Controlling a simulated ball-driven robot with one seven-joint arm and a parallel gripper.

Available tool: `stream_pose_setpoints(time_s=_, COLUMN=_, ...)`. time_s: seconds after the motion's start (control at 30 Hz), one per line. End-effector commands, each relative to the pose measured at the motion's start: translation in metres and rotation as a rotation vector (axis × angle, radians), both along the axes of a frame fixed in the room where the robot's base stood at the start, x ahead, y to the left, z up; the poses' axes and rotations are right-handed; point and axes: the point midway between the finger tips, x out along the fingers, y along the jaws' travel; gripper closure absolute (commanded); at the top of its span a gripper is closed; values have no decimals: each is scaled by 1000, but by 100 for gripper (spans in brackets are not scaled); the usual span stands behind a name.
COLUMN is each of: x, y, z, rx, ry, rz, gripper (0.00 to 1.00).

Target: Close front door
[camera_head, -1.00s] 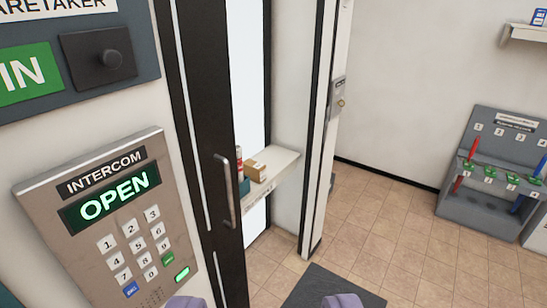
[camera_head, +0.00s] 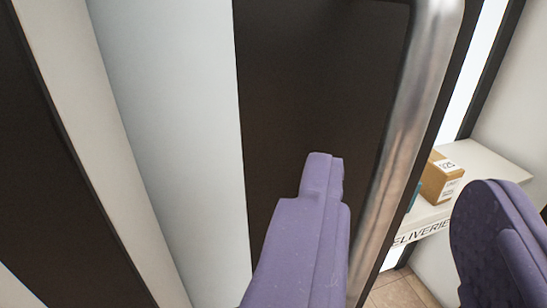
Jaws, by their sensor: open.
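The front door (camera_head: 290,90) fills the middle of the view as a dark panel with a pale pane on its left. Its long metal handle (camera_head: 412,100) runs upright and slanted near the door's right edge. My gripper (camera_head: 405,175) is open, with one purple finger in front of the dark panel left of the handle and the other to the right of it. The handle lies between the fingers in the picture; I see no finger closed on it. The door stands open, with the room showing past its right edge.
Past the door's edge, a white deliveries shelf (camera_head: 485,160) holds a cardboard box (camera_head: 440,180). Tiled floor (camera_head: 395,292) shows below the shelf. A dark upright frame (camera_head: 40,130) stands at the left.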

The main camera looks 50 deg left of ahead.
Motion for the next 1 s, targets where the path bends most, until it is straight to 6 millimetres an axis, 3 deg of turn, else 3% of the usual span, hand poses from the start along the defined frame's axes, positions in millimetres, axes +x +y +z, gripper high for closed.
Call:
stream_pose_setpoints(time_s=0.43, x=54, y=36, z=-2, rx=8, ry=-4, rz=-1, gripper=59)
stream_pose_setpoints(time_s=0.8, x=62, y=41, z=-1, rx=6, ry=-4, rz=-2, gripper=59)
stream_pose_setpoints(time_s=1.0, x=62, y=41, z=-1, rx=6, ry=-4, rz=-2, gripper=100)
